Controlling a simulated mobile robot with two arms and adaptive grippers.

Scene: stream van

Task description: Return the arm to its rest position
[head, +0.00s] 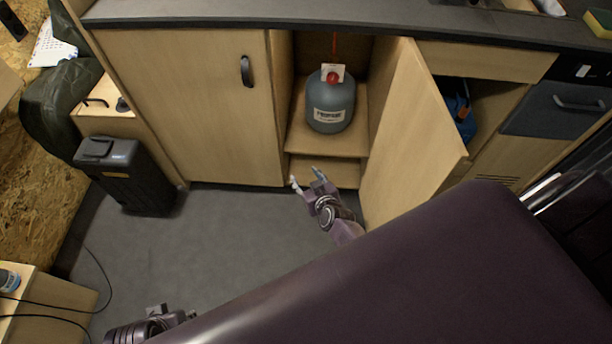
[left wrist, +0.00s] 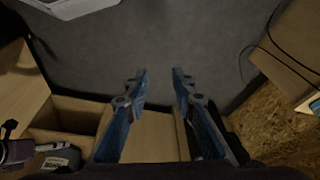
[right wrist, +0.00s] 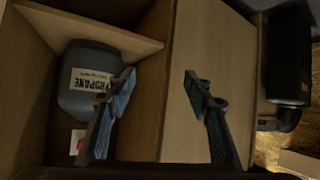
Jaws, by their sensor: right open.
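My right gripper (head: 307,180) is open and empty in the head view, in front of the open cabinet (head: 292,170) and below the propane tank. In the right wrist view its two fingers (right wrist: 159,79) are spread with nothing between them. My left gripper (left wrist: 160,72) is open and empty in the left wrist view. In the head view only part of it shows at the bottom left.
The cabinet door (head: 415,135) stands open just right of my right gripper. A closed door (head: 190,105) is to the left. A black bin-like box (head: 128,178) stands on the floor (head: 225,235), which is clear around it. Black cables hang at far left. The countertop (head: 380,18) runs above.

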